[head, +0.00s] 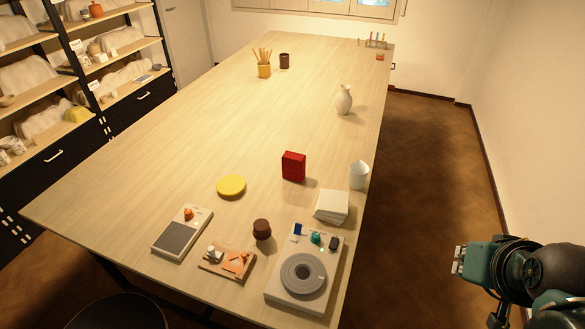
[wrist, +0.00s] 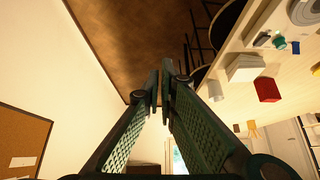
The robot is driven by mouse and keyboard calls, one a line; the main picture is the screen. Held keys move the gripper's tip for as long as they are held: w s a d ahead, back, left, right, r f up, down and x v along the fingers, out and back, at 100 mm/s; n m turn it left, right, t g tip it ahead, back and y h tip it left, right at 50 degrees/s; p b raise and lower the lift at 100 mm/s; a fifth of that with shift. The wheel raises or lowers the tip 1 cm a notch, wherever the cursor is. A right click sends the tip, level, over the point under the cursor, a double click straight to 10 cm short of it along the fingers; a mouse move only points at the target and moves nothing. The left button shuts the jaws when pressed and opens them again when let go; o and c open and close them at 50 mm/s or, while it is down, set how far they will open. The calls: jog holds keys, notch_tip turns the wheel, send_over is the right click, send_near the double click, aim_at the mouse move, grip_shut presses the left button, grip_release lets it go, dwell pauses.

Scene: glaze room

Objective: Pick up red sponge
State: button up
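The red sponge (head: 293,167) is an upright red block on the pale wooden table, right of the middle and toward the near end. It also shows in the wrist view (wrist: 267,89), at the right. My gripper (head: 459,260) is off the right side of the table, well apart from the sponge. In the wrist view its two fingers (wrist: 161,88) come together at the tips, with nothing between them.
A white cup (head: 359,175) and a white stack (head: 331,207) stand near the sponge by the table's right edge. A yellow disc (head: 231,186), a brown jar (head: 262,229) and a grey-wheeled device (head: 304,275) lie nearer. A vase (head: 344,100) stands beyond. The table's middle is clear.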

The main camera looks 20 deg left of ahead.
aim_at(291, 163)
jog(key=o, duration=2)
jog(key=shift+o, duration=0.2)
jog(key=shift+w, duration=0.1)
jog(key=w+a+f+t+h+b, duration=0.1)
jog(key=w+a+b, duration=0.1)
jog(key=w+a, duration=0.9)
jog(key=w+a+f+t+h+b, duration=0.1)
jog(key=w+a+f+b, duration=0.15)
jog(key=w+a, duration=0.85)
jog(key=w+a+f+t+b, duration=0.1)
jog(key=w+a+f, duration=0.1)
jog(key=a, duration=0.7)
jog(key=w+a+f+t+y+b, duration=0.1)
jog(key=w+a+f+t, duration=0.1)
jog(key=a, duration=0.8)
jog(key=w+a+f+t+b, duration=0.1)
jog(key=w+a+f, duration=0.2)
jog(key=a, duration=0.7)
jog(key=shift+w+a+f+y, duration=0.1)
jog(key=shift+f+y, duration=0.05)
jog(key=shift+f, duration=0.4)
jog(key=shift+w+a+f+y, duration=0.1)
jog(key=shift+f+y, duration=0.05)
jog(key=shift+f, duration=0.4)
